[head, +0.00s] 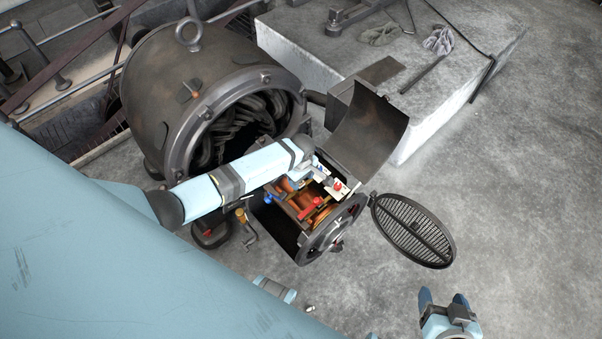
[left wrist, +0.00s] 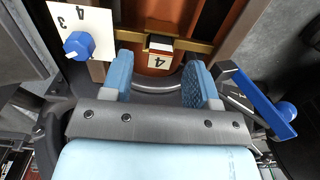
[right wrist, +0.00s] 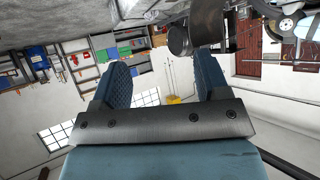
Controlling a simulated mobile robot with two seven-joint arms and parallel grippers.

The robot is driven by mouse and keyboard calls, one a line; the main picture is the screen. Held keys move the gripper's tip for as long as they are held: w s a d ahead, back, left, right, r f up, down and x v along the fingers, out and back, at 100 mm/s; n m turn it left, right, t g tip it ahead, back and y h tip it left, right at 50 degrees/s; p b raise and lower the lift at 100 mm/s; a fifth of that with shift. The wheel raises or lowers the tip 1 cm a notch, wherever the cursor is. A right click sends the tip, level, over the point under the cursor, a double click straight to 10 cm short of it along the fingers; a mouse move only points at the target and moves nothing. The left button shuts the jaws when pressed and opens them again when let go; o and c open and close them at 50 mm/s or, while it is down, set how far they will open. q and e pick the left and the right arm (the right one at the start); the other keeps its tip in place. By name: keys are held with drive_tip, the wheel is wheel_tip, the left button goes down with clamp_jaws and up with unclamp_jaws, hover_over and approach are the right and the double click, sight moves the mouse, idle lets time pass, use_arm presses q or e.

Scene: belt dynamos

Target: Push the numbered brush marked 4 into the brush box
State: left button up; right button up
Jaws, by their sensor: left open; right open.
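The brush marked 4 (left wrist: 158,58) shows in the left wrist view as a small block with a white label. It sits at a brass-coloured brush box (left wrist: 192,45) in front of a copper-coloured surface. How deep it sits is hard to tell. My left gripper (left wrist: 158,80) is open, with its blue fingers on either side of the brush and apart from it. In the head view my left gripper (head: 316,172) is over the open machine housing, and the brush is not discernible there. My right gripper (head: 443,298) is open and empty, well away at the lower right.
A white card reading 3 and 4 (left wrist: 92,22) with a blue knob (left wrist: 79,45) is left of the fingers. A blue-handled lever (left wrist: 262,106) is close on the right. The raised curved cover (head: 368,128) and open round grille (head: 413,231) flank the housing.

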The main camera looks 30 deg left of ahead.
use_arm(q)
wheel_tip(320, 180, up, 11)
drive_tip(key=p, duration=0.2)
drive_tip(key=shift+f, duration=0.15)
idle(0.6)
